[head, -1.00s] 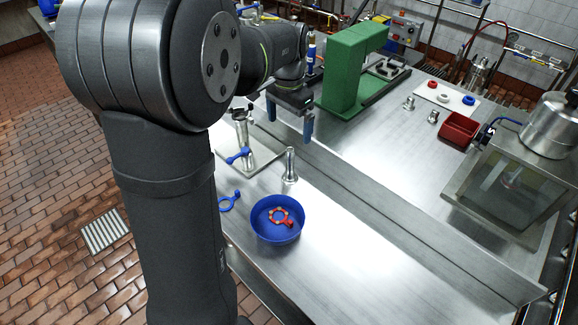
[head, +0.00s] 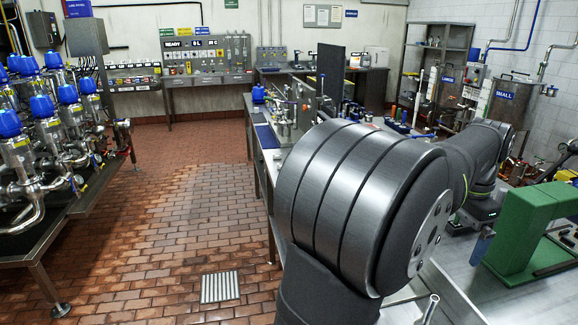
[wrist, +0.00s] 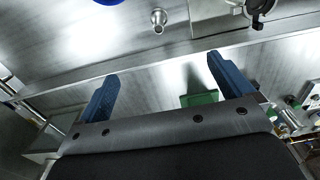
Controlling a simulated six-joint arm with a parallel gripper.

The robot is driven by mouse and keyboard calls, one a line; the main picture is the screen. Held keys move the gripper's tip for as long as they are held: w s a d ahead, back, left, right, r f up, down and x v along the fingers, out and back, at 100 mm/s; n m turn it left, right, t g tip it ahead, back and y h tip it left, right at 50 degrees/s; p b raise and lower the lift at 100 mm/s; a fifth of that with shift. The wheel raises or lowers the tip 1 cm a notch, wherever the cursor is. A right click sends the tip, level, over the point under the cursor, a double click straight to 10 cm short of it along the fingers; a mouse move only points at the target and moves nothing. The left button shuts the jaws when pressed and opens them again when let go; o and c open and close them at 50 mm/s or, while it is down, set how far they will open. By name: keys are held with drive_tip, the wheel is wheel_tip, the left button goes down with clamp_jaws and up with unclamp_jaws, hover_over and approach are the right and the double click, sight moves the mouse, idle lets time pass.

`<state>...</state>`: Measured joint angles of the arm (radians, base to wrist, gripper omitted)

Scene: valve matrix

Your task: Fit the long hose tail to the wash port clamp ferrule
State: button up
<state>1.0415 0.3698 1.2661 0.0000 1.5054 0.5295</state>
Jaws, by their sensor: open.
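A short metal tube with a flange, which looks like the long hose tail (wrist: 158,20), stands on the steel bench at the top of the wrist view. A dark-and-silver fitting on a light plate (wrist: 255,14) at the top right looks like the wash port ferrule, partly cut off. My gripper (wrist: 161,67) is open and empty, its two blue fingers apart from both. In the head view one blue finger (head: 482,246) shows beside the green press. A metal tube (head: 428,309) rises at the bottom edge there; I cannot tell which part it is.
The green press (head: 527,232) stands close right of my gripper in the head view. A blue bowl (wrist: 106,1) is cut off at the wrist view's top. Valve stands with blue tops (head: 42,108) are at left. A tool board (head: 207,59) hangs at the back. The tiled floor (head: 190,190) is clear.

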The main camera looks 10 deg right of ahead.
drive_tip(key=c, duration=1)
drive_tip(key=shift+f, duration=0.1)
drive_tip(key=m+h, duration=1.8)
drive_tip(key=m, duration=1.8)
approach(428, 307)
drive_tip(key=d, duration=0.5)
drive_tip(key=shift+w+d+f, duration=0.15)
drive_tip(key=shift+d+f, duration=0.1)
drive_tip(key=shift+d, duration=0.05)
drive_tip(key=shift+d+r, duration=0.15)
drive_tip(key=shift+d, duration=2.7)
